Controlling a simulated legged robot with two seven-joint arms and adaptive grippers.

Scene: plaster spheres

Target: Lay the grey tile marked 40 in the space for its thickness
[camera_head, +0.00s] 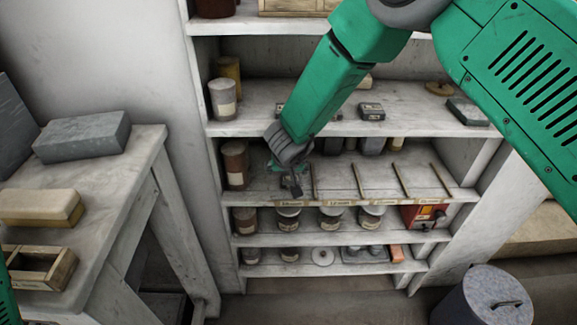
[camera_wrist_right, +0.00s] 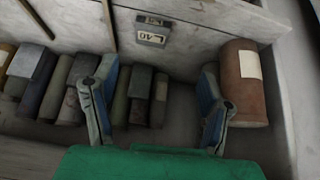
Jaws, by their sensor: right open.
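A small dark grey tile marked 40 (camera_wrist_right: 152,38) lies on the shelf (camera_head: 340,190) near its front edge, close to a label, in the right wrist view. It also shows in the head view (camera_head: 291,187), in the leftmost bay between wooden dividers. My right gripper (camera_wrist_right: 157,75) is open and empty, its two blue-grey fingers apart, with the tile beyond the fingertips and not touched. In the head view the right gripper (camera_head: 286,168) is over that bay, partly hidden by its own arm. My left gripper is out of view; only a sliver of green arm shows at the left edge.
A brown cylinder (camera_wrist_right: 240,82) with a pale label stands close beside one finger. Several dark blocks (camera_wrist_right: 70,90) and rolls stand at the back of the shelf. Thin wooden dividers (camera_head: 357,180) split the shelf front. The shelf above is close over the gripper.

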